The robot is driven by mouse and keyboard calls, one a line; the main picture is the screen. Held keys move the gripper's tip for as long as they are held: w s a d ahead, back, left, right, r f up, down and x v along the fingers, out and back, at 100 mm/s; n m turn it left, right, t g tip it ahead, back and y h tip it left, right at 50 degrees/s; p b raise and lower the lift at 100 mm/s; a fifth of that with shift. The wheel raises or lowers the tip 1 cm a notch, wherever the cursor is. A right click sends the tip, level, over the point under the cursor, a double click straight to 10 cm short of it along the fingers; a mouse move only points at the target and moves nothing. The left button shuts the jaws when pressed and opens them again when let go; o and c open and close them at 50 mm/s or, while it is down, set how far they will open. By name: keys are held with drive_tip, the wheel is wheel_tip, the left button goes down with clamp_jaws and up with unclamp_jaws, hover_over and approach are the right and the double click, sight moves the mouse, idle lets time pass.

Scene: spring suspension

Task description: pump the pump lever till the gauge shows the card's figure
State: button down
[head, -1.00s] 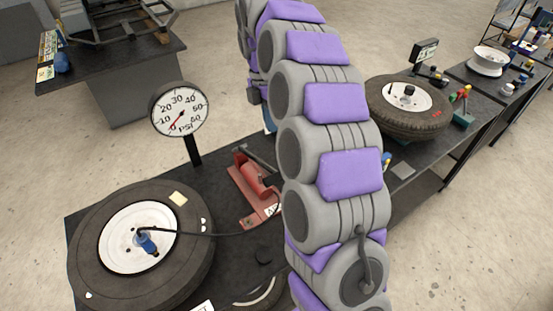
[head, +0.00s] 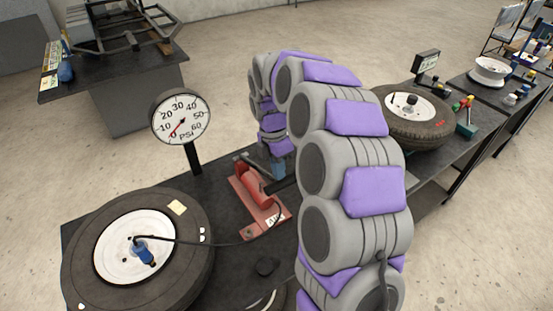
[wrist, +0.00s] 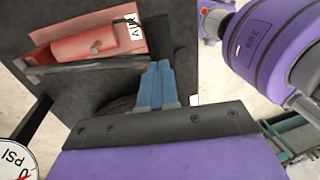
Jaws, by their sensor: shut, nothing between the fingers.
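The red pump (head: 258,192) with an "AIR" label lies on the dark bench. In the wrist view the red pump body (wrist: 85,40) is at the upper left, with a dark bar, seemingly its lever (wrist: 95,67), along its near side. My gripper (wrist: 157,80) has blue fingers, shut and empty, close to the bar's right end; I cannot tell if they touch. In the head view the blue fingers (head: 278,169) show beside the pump's far end. The gauge (head: 181,118) has a red needle pointing low left, near 0.
A tyre with a white rim (head: 137,248) lies at the bench's left, joined to the pump by a black hose. A dark round object (head: 267,266) sits nearby. Another tyre (head: 410,118) and a small display (head: 427,62) are at the right.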

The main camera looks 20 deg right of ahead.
drive_tip(key=shift+s+f, duration=0.1)
drive_tip(key=shift+f, duration=0.25)
